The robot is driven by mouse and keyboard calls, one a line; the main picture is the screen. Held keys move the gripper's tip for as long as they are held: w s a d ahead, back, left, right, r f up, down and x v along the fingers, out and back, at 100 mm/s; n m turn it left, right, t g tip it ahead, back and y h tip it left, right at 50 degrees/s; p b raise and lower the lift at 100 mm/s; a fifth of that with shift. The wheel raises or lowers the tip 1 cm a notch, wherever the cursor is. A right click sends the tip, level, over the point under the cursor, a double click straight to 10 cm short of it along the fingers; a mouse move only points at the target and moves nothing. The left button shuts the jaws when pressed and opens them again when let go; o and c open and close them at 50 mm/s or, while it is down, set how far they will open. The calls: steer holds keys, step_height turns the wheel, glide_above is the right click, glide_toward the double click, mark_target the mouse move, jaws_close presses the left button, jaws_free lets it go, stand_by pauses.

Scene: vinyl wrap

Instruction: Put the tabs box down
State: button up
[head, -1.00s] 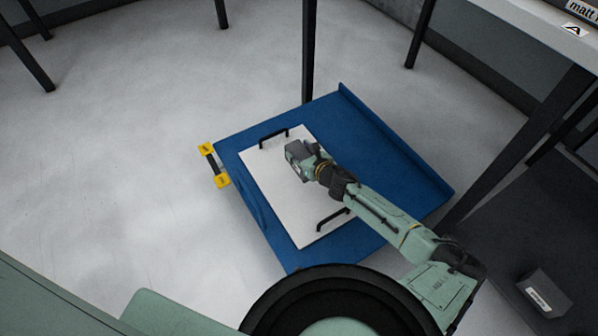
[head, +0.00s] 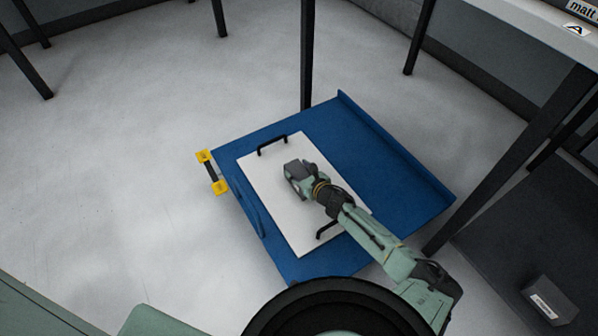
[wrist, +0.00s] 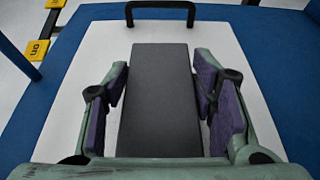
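The tabs box, a dark grey block (head: 298,169), is between the fingers of my gripper (head: 304,178) over the white board (head: 272,205). In the wrist view the long dark face of the box (wrist: 158,95) fills the space between my gripper's purple-padded fingers (wrist: 160,88). The finger pads lie against both long sides, with pale slits lower down where the fingers spread. The white board (wrist: 75,95) shows around the box. The underside is hidden, so I cannot tell whether the box touches the board.
The board has black handles (head: 272,142) at its ends and lies on a blue raised-edge platform (head: 400,175). A yellow-and-black piece (head: 211,172) is at its left. Dark table legs (head: 308,50) stand behind. Another dark box (head: 548,298) sits on a dark surface at right.

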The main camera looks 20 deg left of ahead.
steer(key=o, duration=0.4)
steer(key=shift+c, duration=0.2)
steer(key=shift+r, duration=0.15)
steer(key=p+v, duration=0.2)
steer(key=v, duration=1)
